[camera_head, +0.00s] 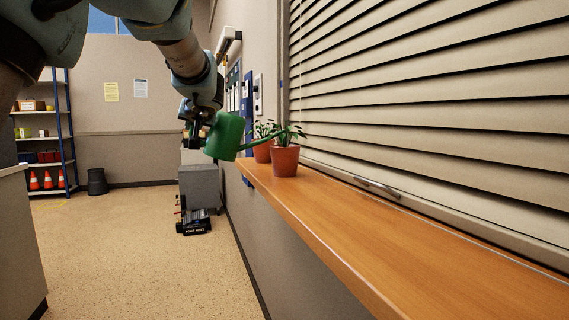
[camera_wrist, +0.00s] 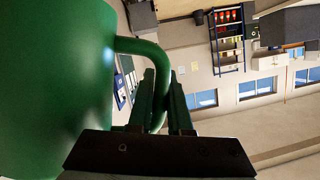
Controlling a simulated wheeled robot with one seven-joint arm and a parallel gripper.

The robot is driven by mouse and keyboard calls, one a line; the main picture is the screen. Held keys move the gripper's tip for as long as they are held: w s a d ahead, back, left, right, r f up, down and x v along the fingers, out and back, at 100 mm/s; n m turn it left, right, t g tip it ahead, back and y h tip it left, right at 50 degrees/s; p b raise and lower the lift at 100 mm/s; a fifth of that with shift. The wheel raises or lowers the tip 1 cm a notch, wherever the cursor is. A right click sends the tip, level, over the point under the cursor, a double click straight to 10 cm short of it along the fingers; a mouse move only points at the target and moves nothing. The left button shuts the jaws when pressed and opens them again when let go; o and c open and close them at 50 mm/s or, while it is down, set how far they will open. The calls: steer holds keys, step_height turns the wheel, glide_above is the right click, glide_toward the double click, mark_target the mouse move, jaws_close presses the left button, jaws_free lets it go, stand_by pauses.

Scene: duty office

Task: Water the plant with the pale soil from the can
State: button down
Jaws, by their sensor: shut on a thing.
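My gripper (camera_wrist: 162,100) is shut on the handle of the green watering can (camera_head: 224,137). The can's body fills the left of the wrist view (camera_wrist: 50,80). In the head view the can is tilted, its spout reaching right toward the plants at the far end of the wooden sill. The nearer plant (camera_head: 285,160) stands upright in a terracotta pot. A second potted plant (camera_head: 262,150) stands just behind it, partly hidden by the can and spout. The soil in both pots is too small or hidden to tell pale from dark. I cannot see any water.
The wooden sill (camera_head: 400,235) is bare toward the front, with closed blinds (camera_head: 430,100) along its right. A grey cabinet (camera_head: 200,187) and a dark wheeled item (camera_head: 193,222) stand on the floor below. A shelf (camera_head: 45,140) stands at the back left.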

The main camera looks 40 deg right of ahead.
steer(key=shift+s+r, duration=0.1)
steer(key=shift+r, duration=0.45)
steer(key=shift+r, duration=0.15)
stand_by(1.8)
steer(key=shift+r, duration=0.3)
steer(key=shift+r+m, duration=0.1)
steer(key=shift+m, duration=0.2)
stand_by(3.1)
steer(key=shift+d+r, duration=0.1)
steer(key=shift+r, duration=0.3)
steer(key=shift+f+b, duration=0.1)
steer(key=shift+b, duration=0.2)
step_height(320, 180, down, 8)
steer(key=n+g+h+b, duration=0.1)
steer(key=n+b, duration=0.2)
steer(key=b, duration=0.4)
steer(key=shift+s+d+b, duration=0.2)
steer(key=shift+b, duration=0.2)
